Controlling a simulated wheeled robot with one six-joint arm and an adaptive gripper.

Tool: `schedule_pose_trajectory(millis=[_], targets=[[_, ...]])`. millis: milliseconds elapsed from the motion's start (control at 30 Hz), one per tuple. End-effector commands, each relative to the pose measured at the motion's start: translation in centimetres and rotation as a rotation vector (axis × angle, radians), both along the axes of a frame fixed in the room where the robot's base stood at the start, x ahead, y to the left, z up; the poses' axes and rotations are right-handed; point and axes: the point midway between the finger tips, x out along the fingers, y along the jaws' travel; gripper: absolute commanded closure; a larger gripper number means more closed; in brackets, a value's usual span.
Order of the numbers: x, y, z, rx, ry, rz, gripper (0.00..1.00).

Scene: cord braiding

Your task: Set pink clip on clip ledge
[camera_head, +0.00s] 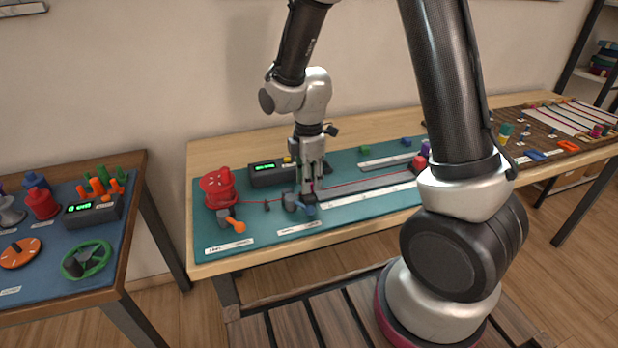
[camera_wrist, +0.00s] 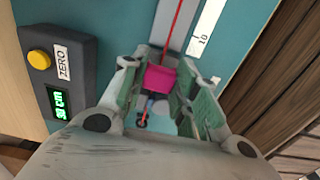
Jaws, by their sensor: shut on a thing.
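The pink clip (camera_wrist: 160,79) sits between the fingers of my gripper (camera_wrist: 158,95) in the wrist view. My gripper is shut on it. A red cord (camera_wrist: 174,30) runs from the clip along a grey strip. In the head view my gripper (camera_head: 312,180) points down over the teal mat (camera_head: 236,232), and the pink clip is mostly hidden by the fingers there. I cannot tell which part is the clip ledge. Whether the clip touches anything below it is not clear.
A red spool (camera_head: 217,186) and an orange-handled crank (camera_head: 234,224) stand left of my gripper. A dark counter box (camera_head: 270,174) with a yellow button is close behind. A white ruler (camera_head: 362,194) lies to the right. A red block (camera_head: 418,163) stands farther right.

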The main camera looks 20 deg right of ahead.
Motion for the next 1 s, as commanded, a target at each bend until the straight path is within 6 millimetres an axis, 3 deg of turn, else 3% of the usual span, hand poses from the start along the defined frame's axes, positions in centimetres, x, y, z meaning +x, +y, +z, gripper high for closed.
schedule_pose_trajectory(millis=[867, 900, 1000], targets=[[0.0, 0.0, -1.8, 0.0, 0.001, 0.0, 0.8], [0.0, 0.0, -1.8, 0.0, 0.0, 0.0, 0.65], [0.0, 0.0, -1.7, 0.0, 0.0, 0.0, 0.47]])
